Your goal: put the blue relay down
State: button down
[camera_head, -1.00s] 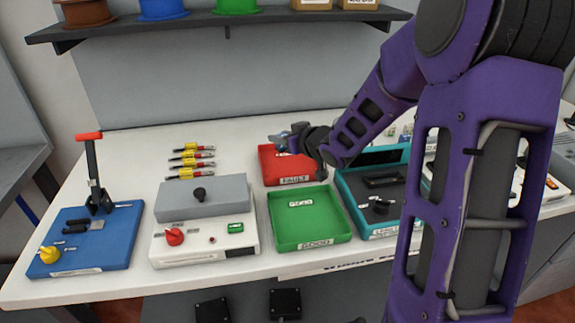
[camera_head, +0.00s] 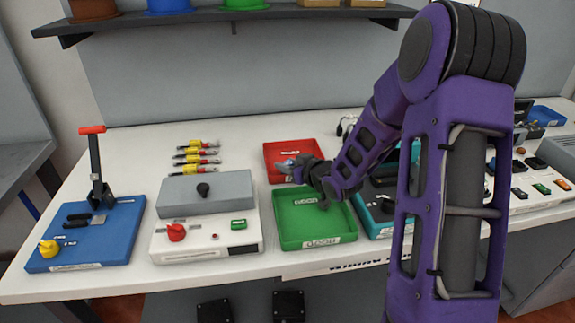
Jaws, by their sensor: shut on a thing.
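My gripper (camera_head: 298,168) is shut on a small blue-grey piece, the blue relay (camera_head: 286,166), which is mostly hidden by the fingers. It shows at the end of my arm, above the border between the red tray (camera_head: 273,148) and the green tray (camera_head: 291,237). Whether the relay touches either tray I cannot tell. The green tray is labelled GOOD and stands in front of the red one. No loose part shows inside the green tray, though my gripper covers some of its back right part.
A white tester with a grey lid (camera_head: 206,192) stands left of the green tray. A blue lever fixture (camera_head: 95,240) is at far left. Several yellow-and-red items (camera_head: 198,152) lie behind the tester. A teal fixture (camera_head: 376,222) is at right, partly behind my arm.

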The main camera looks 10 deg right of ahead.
jog(key=shift+f, duration=0.25)
jog(key=c, duration=0.5)
grip_release()
jog(key=shift+r, duration=0.1)
jog(key=shift+c, duration=0.2)
jog(key=shift+r, duration=0.1)
jog(key=shift+r, duration=0.2)
jog(key=p+v, duration=0.2)
jog(key=v, duration=1)
jog(key=shift+d+f, duration=0.1)
